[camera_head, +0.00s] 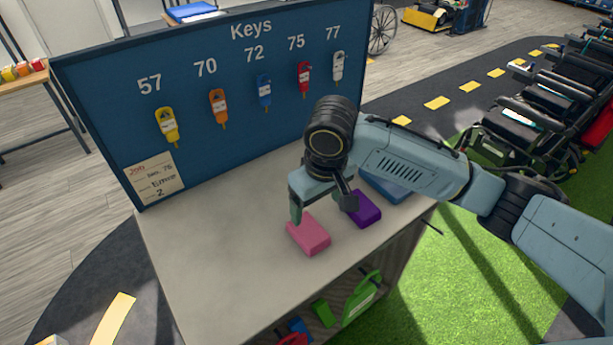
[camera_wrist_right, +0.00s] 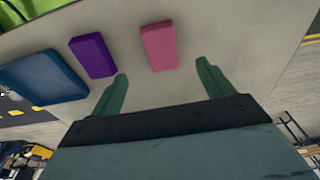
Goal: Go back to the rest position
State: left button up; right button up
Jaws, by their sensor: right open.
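My right gripper (camera_head: 322,208) is above the grey tabletop (camera_head: 215,255), with its fingers apart and nothing between them. In the head view its fingertips are close to a pink block (camera_head: 309,235) and a purple block (camera_head: 364,209). In the right wrist view the pink block (camera_wrist_right: 159,46) lies beyond the open fingers (camera_wrist_right: 163,82), and the purple block (camera_wrist_right: 93,56) lies to its left. My left gripper is in neither view.
A blue board (camera_head: 215,75) with several keys stands along the table's back. A blue box (camera_head: 385,186) sits partly hidden behind my right arm. Green and red items (camera_head: 362,297) are on a shelf below. Wheelchairs (camera_head: 540,105) stand at right.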

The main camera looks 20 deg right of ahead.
jog(key=s+a+f+y, duration=0.1)
jog(key=s+f, duration=0.1)
jog(key=s, duration=0.1)
jog(key=s+a+f+t+y, duration=0.1)
jog(key=s+a+f, duration=0.1)
jog(key=s, duration=0.1)
jog(key=s+a+f+y, duration=0.1)
jog(key=s+f, duration=0.1)
jog(key=s, duration=0.1)
jog(key=shift+s+a+f+n, duration=0.25)
jog(key=shift+s+a+n, duration=0.1)
jog(key=shift+n, duration=0.05)
jog(key=s+d+f+m+t+h, duration=0.1)
jog(key=s+d+f+m+h, duration=0.25)
jog(key=s+d, duration=0.85)
notch_tip(320, 180, down, 28)
jog(key=s+g+b, duration=0.1)
jog(key=s+b, duration=0.1)
jog(key=b, duration=0.1)
jog(key=s+d+f+n+g+b, duration=0.1)
jog(key=s+d+f+b, duration=0.1)
jog(key=s+f, duration=1.4)
jog(key=shift+s+d+f, duration=0.3)
jog(key=shift+d+f, duration=0.35)
jog(key=shift+f, duration=0.2)
